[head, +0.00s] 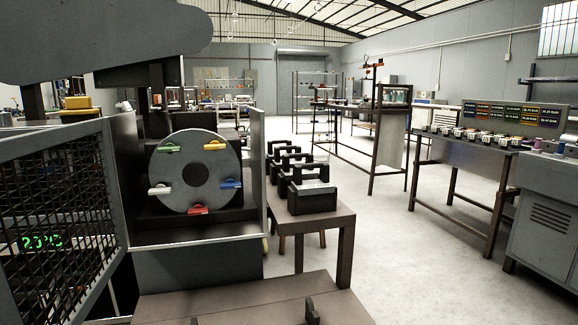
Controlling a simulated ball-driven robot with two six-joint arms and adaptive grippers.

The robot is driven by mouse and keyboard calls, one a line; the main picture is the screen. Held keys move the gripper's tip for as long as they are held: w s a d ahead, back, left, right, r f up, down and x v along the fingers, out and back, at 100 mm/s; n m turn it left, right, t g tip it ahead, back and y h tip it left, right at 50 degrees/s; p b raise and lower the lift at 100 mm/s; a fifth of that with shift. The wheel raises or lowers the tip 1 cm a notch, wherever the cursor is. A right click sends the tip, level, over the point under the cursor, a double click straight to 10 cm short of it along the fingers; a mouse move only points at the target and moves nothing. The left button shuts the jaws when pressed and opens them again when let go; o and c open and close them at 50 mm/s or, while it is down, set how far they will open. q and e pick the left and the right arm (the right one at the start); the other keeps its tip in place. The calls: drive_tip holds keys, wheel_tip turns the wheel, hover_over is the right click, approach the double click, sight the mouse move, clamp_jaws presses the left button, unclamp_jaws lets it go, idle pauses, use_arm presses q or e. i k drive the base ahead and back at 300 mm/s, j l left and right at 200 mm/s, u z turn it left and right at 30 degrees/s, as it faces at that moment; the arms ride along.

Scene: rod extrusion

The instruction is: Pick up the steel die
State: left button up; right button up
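I cannot pick out the steel die for certain. Several small pale and dark pieces (470,134) stand in a row on the bench at the right, too small to identify. A round grey steel plate (194,171) with coloured clamps around its rim and a dark hole in its middle faces me on the machine at the left. Several black blocks with handles (312,188) stand in a row on a small brown table. Neither my left nor my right gripper is in view.
A mesh guard door (60,200) stands at the left, with a green "20°C" readout behind it. A brown bench top (240,303) is in the near foreground. The right bench (471,152) has a colour-label board (512,114). A grey cabinet (545,215) stands right. The concrete floor (400,255) between is clear.

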sight(277, 161)
drive_tip(key=i+j+u, duration=0.1)
drive_tip(key=u, duration=0.25)
drive_tip(key=i+u, duration=0.15)
drive_tip(key=u, duration=0.2)
drive_tip(key=i+j+u, duration=0.1)
drive_tip(key=u, duration=0.25)
